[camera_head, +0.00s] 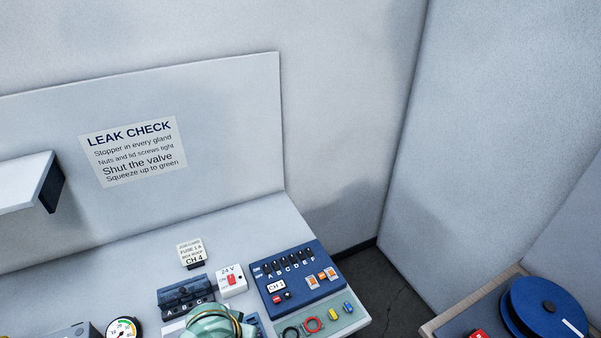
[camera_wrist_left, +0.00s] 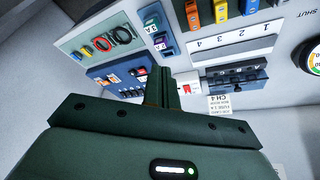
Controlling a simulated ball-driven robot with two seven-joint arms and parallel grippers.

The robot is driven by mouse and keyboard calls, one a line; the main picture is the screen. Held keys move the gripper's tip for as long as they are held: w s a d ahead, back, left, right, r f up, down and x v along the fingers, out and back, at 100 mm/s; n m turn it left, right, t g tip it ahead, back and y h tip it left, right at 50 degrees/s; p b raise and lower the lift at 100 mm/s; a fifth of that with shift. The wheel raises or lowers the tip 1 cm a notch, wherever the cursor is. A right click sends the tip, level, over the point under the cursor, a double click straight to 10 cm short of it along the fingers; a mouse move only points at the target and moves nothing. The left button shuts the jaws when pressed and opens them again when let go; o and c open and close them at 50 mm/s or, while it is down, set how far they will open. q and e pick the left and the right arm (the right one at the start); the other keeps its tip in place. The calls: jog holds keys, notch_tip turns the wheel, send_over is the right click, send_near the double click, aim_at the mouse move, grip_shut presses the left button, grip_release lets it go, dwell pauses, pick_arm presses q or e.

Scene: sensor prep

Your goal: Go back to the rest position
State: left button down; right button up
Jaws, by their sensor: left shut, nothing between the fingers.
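My left gripper (camera_wrist_left: 162,75) shows in the left wrist view with its dark fingers together and nothing between them. It is in front of the bench equipment, its fingertips overlapping the view of the blue switch panel (camera_wrist_left: 122,70); I cannot tell the gap. In the head view a pale green rounded part (camera_head: 212,322), apparently of my arm, rises at the bottom edge over the bench. My right gripper is in neither view.
The bench (camera_head: 120,257) carries the blue switch panel (camera_head: 297,284), a 24 V switch box (camera_head: 231,280), a dark blue terminal block (camera_head: 185,293) and a gauge (camera_head: 122,329). A shelf (camera_head: 25,185) juts out at left. A blue reel (camera_head: 545,308) lies at lower right.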

pick_arm(q)
jog(key=s+a+r+m+t+y, duration=0.1)
jog(key=s+a+r+m+y, duration=0.2)
jog(key=s+a+r, duration=0.4)
jog(key=s+a+r+m+t+y, duration=0.2)
jog(key=s+a+r+y, duration=0.15)
jog(key=a+r, duration=0.4)
jog(key=s+d+f+g+h+b, duration=0.2)
jog(key=f+b, duration=0.2)
jog(key=f, duration=1.4)
jog(key=s+d+f+g+h+b, duration=0.1)
jog(key=s+f+h+b, duration=0.2)
jog(key=f, duration=1.5)
jog(key=s+f+n+g+b, duration=0.3)
jog(key=s+f+b, duration=0.5)
jog(key=s+f, duration=1.1)
notch_tip(320, 180, down, 3)
jog(key=shift+s+f, duration=0.1)
jog(key=shift+s, duration=0.3)
jog(key=shift+h, duration=0.25)
